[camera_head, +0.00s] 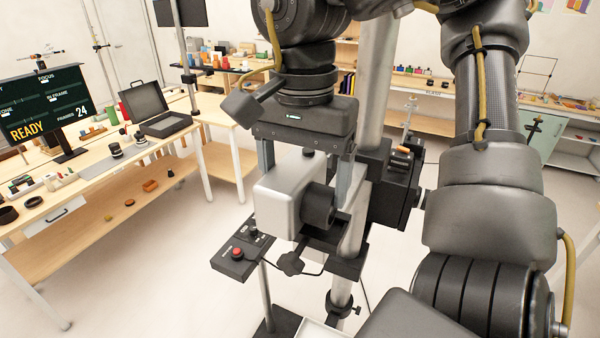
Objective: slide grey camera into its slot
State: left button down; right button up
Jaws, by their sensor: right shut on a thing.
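The grey camera (276,204) is a light grey box with a round black lens (318,206) facing right. My right gripper (306,180) comes down from above and is shut on it, one finger at its left and one near its right side. The camera is held just over a black bracket (347,264) on a silver stand column. The bracket looks like the slot's place, but the camera and gripper hide most of it. I cannot tell whether the camera touches it. My left gripper is not in view.
A black box unit (396,192) sits on the column just right of the camera. A control box with a red button (236,262) is at the lower left. A workbench with a READY monitor (42,108) and open black case (160,112) stands left. Floor between is clear.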

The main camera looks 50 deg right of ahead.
aim_at(327, 188)
jog(key=shift+s+d, duration=0.25)
jog(key=shift+s, duration=0.5)
jog(key=shift+s+d, duration=0.25)
jog(key=shift+s, duration=0.5)
dwell(2.2)
jog(key=o, duration=1.3)
